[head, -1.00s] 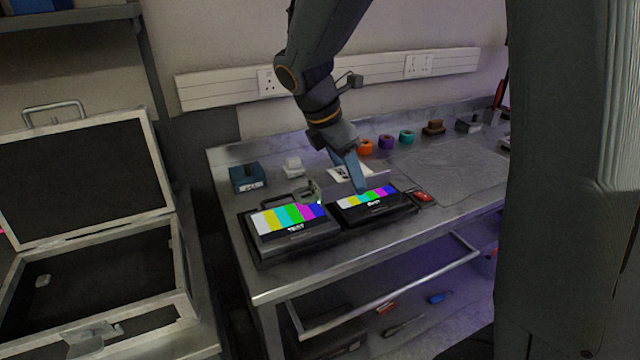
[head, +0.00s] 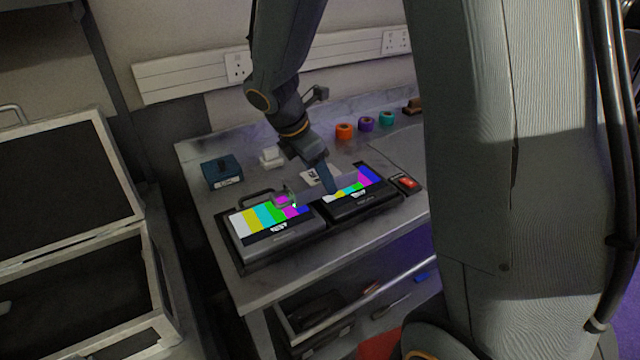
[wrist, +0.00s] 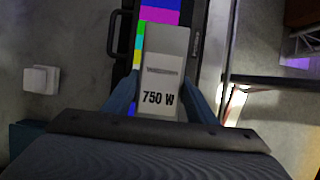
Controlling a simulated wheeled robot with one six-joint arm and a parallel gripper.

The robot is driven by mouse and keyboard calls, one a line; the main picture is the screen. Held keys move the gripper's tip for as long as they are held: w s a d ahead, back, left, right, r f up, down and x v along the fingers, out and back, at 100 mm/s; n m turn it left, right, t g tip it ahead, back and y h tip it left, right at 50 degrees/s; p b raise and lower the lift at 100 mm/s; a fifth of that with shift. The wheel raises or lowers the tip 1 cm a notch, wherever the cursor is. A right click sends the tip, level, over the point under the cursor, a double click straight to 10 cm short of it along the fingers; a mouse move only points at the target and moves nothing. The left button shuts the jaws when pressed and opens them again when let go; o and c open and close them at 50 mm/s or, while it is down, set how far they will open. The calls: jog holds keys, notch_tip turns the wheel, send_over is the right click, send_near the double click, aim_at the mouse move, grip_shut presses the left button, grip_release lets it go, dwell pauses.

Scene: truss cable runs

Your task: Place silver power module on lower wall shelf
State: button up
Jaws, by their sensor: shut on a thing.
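The silver power module (wrist: 165,62), a flat light-grey box marked "750 W", lies between the two blue fingers of my gripper (wrist: 160,95) in the wrist view. My gripper is shut on it. In the head view my gripper (head: 328,184) is low over the bench, above the two colour-bar monitors, and the module is hard to make out against the bright screens. The lower wall shelf is not clearly in view; only a dark edge shows at the top left corner of the head view.
The left monitor (head: 272,238) and right monitor (head: 365,203) lie on the metal bench. A blue box (head: 222,171), a white block (head: 271,157) and several tape rolls stand behind. An open case (head: 75,235) stands at left. A red-topped item (head: 408,182) is right of the monitors.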

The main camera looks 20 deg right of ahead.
aim_at(320, 186)
jog(key=shift+f, duration=1.4)
jog(key=shift+f, duration=0.15)
jog(key=o, duration=1.2)
jog(key=shift+f, duration=0.1)
jog(key=o, duration=0.4)
jog(key=shift+c, duration=0.2)
